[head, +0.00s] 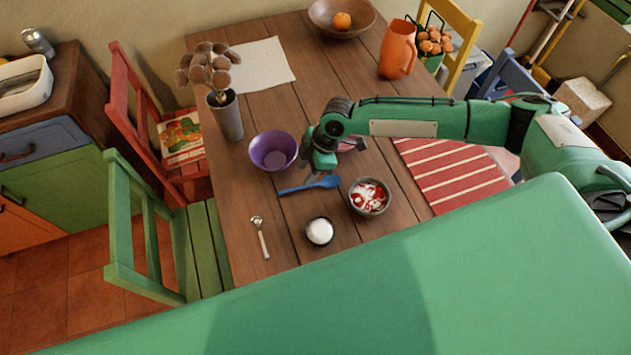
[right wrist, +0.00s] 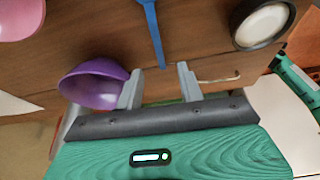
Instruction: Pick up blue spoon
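The blue spoon (head: 308,187) lies on the wooden table between the purple bowl (head: 273,150) and a bowl of red and white food (head: 369,196). My right gripper (head: 322,172) is above the table, close to the spoon on its far side. In the right wrist view, the fingers of my right gripper (right wrist: 160,82) are apart with nothing between them. The handle of the blue spoon (right wrist: 153,32) points toward the gap between them, and the rest of the spoon is cut off at the top edge. My left gripper is not in view.
A small bowl of white contents (head: 319,231) and a small light spoon (head: 260,236) are on the near side. A grey vase (head: 226,115) stands at the left, an orange pitcher (head: 397,49) at the back, and a striped mat (head: 452,172) at the right.

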